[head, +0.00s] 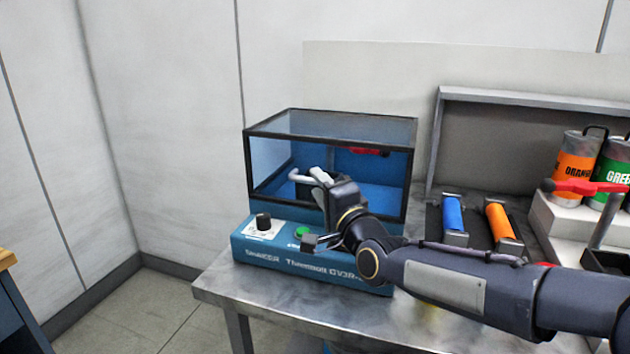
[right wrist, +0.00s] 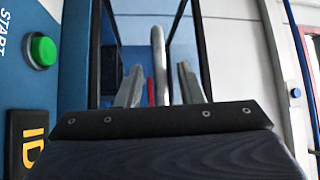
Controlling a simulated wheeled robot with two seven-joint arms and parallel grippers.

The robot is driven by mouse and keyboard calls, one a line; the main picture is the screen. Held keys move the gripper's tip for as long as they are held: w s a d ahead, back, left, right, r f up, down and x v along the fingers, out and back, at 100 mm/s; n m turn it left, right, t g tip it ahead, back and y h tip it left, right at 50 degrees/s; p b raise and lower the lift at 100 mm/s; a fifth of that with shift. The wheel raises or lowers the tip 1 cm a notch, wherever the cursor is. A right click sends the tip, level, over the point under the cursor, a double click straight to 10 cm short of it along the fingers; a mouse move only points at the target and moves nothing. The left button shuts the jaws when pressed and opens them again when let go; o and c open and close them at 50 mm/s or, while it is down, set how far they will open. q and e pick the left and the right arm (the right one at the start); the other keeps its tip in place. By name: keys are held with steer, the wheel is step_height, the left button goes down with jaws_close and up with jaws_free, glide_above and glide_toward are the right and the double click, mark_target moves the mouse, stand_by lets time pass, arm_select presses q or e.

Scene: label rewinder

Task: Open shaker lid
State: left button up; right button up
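The shaker (head: 262,232) is a blue machine with a dark knob, a green button and a clear, black-framed lid (head: 345,123). The lid looks closed. A pale curved handle (head: 293,177) sticks out at the lid's front; it also shows in the right wrist view (right wrist: 158,60). My right gripper (head: 318,176) is at the front of the lid, beside the handle. In the right wrist view its fingers (right wrist: 160,85) are apart, one on each side of the handle, with gaps visible. Contact with the handle cannot be told. My left gripper is not in view.
The shaker stands on a grey metal table (head: 222,290). On the right are a blue roll (head: 453,212), an orange roll (head: 499,222), an orange can (head: 573,160) and a green can (head: 618,168). A grey panel (head: 500,140) stands behind them.

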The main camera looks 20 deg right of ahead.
steer(key=shift+x, duration=1.25)
jaws_close()
